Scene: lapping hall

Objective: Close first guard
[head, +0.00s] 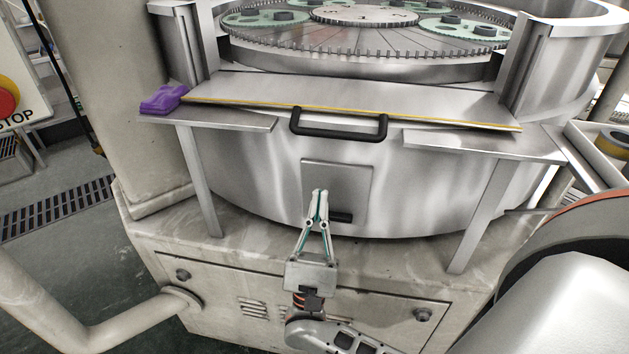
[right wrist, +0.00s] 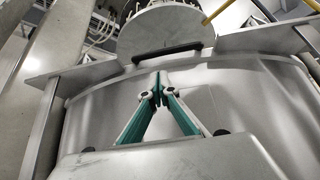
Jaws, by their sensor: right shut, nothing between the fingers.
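The guard (head: 410,108) is a flat steel panel with a yellow front edge, folded down and lying nearly level at the front opening of the round lapping machine. Its black bar handle (head: 340,134) sticks out at the front edge; the handle also shows in the right wrist view (right wrist: 167,52). My right gripper (head: 318,193) is shut and empty, fingers pointing up, below the handle and in front of the drum wall. In the right wrist view its fingertips (right wrist: 160,77) show a little below the handle, apart from it. My left gripper is out of view.
A purple cloth (head: 163,99) lies at the left end of the front ledge (head: 225,122). The round plate (head: 365,62) with green carrier discs sits behind the opening. A red stop button (head: 7,99) is at far left. Steel legs (head: 199,182) stand beside the drum.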

